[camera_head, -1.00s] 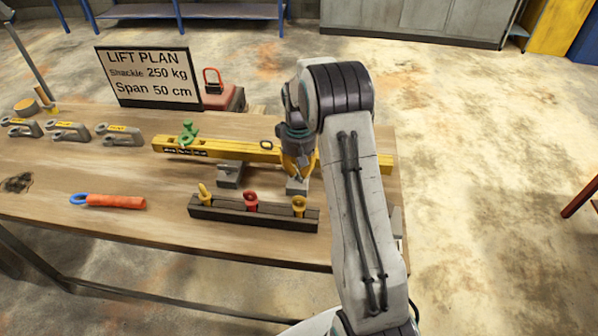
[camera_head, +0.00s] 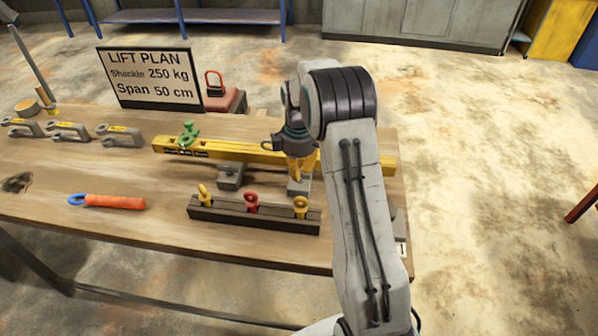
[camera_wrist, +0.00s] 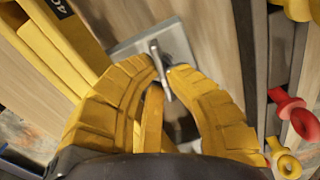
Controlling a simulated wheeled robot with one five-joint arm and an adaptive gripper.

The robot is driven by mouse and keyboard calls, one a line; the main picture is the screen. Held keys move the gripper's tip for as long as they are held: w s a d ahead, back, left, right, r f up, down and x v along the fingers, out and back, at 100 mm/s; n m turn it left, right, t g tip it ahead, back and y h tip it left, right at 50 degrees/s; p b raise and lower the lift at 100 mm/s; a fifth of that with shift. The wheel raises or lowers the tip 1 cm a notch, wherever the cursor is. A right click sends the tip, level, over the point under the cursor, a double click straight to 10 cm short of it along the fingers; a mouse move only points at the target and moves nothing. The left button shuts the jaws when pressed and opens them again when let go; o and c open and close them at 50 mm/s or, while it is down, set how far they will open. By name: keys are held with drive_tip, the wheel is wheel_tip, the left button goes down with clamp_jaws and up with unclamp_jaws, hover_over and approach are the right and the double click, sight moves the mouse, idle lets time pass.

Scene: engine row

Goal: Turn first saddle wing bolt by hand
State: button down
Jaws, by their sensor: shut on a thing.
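A yellow spreader beam (camera_head: 228,155) lies along the table with a green shackle-like fitting (camera_head: 187,136) near its left end. Two grey saddle blocks sit at its front side, a left saddle (camera_head: 230,178) and a right saddle (camera_head: 298,189). My gripper (camera_head: 298,180) points down over the right saddle. In the wrist view, the yellow fingers (camera_wrist: 164,74) are shut on a thin grey wing bolt (camera_wrist: 155,52) above the saddle's grey plate (camera_wrist: 180,40). The bolt's lower part is hidden by the fingers.
A dark rack (camera_head: 230,214) holds two yellow eye bolts and a red one (camera_head: 251,203) just in front. An orange-handled tool (camera_head: 115,201) lies at left. Several grey shackles (camera_head: 120,136) line the back left. A LIFT PLAN sign (camera_head: 150,78) stands behind the beam.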

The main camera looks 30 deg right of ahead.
drive_tip(key=shift+s+a+f+n, duration=0.1)
drive_tip(key=shift+f+n, duration=0.1)
drive_tip(key=shift+n, duration=0.7)
drive_tip(key=c, duration=1.3)
unclamp_jaws()
drive_tip(key=shift+o, duration=0.2)
drive_tip(key=shift+r, duration=0.1)
drive_tip(key=shift+r, duration=0.5)
wheel_tip(320, 180, up, 11)
